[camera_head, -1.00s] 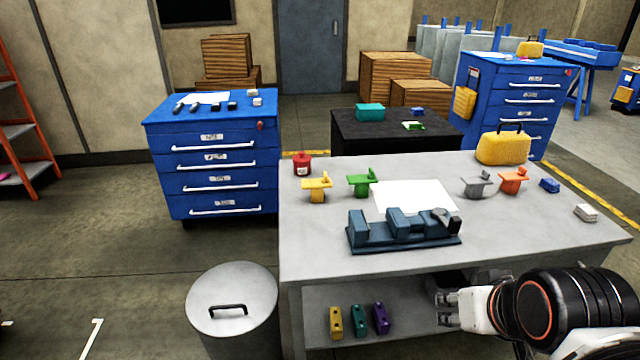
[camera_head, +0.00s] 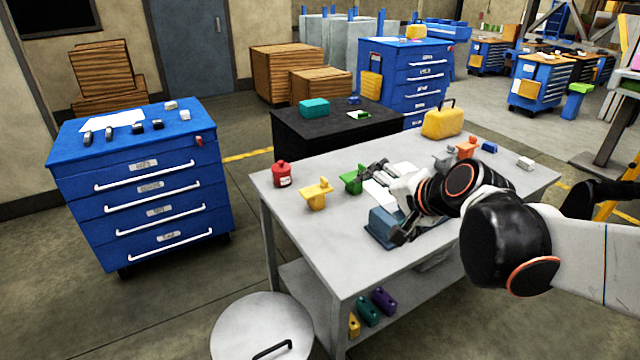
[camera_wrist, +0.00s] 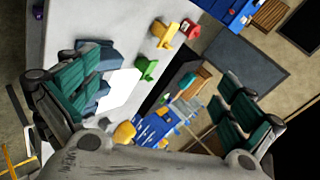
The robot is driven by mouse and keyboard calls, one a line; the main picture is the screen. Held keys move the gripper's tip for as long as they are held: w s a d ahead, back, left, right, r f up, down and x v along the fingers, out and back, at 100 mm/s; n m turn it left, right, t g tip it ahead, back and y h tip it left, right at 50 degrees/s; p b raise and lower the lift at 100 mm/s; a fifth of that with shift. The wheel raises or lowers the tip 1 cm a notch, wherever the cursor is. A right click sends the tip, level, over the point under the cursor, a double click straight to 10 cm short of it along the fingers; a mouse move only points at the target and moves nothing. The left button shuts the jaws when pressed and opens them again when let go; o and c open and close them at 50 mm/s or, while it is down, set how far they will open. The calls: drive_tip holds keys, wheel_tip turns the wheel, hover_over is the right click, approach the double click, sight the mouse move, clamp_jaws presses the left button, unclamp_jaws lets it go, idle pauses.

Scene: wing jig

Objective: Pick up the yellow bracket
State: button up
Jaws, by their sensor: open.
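The yellow bracket (camera_head: 316,194) stands upright on the grey bench top near its left edge. It also shows at the top of the wrist view (camera_wrist: 165,34), beyond and between my fingers. My gripper (camera_head: 374,169) is open and empty above the bench, to the right of the yellow bracket and apart from it. Its two fingers with green pads are spread wide in the wrist view (camera_wrist: 162,78). The green bracket (camera_head: 351,179) stands between the yellow bracket and my gripper in the head view.
My arm partly hides the blue fixture (camera_head: 382,228) and white sheet. Grey and orange brackets (camera_head: 467,147) and a yellow case (camera_head: 442,121) stand further right. The bench top (camera_head: 330,245) in front of the yellow bracket is clear.

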drive_tip(key=w+a+f+m+t+y+p, duration=0.15)
drive_tip(key=w+a+m, duration=0.3)
drive_tip(key=w, duration=0.45)
drive_tip(key=w+a+f+m+t+y, duration=0.1)
drive_tip(key=w+a+f+m+y, duration=0.15)
drive_tip(key=w+m, duration=0.45)
drive_tip(key=w+a+f+m+t, duration=0.1)
drive_tip(key=w+a+f+m, duration=0.15)
drive_tip(key=w+f, duration=0.4)
drive_tip(key=m+t+p, duration=0.1)
drive_tip(key=m+t, duration=0.1)
drive_tip(key=m, duration=0.5)
approach(316, 189)
wheel_tip(316, 189, up, 2)
drive_tip(key=s+d, duration=0.1)
drive_tip(key=s, duration=0.1)
drive_tip(key=shift+w+a+y, duration=0.1)
drive_tip(key=shift+w+y, duration=0.3)
drive_tip(key=shift+w, duration=0.05)
drive_tip(key=b+x, duration=0.2)
drive_tip(key=x, duration=0.5)
drive_tip(key=b+x, duration=0.1)
drive_tip(key=x, duration=0.1)
drive_tip(key=b+x, duration=0.1)
drive_tip(key=shift+w+f, duration=0.25)
drive_tip(key=shift+f, duration=0.15)
drive_tip(key=shift+w+a+r, duration=0.15)
drive_tip(key=shift+w+a, duration=0.1)
drive_tip(key=shift+w, duration=0.15)
drive_tip(key=c, duration=1.4)
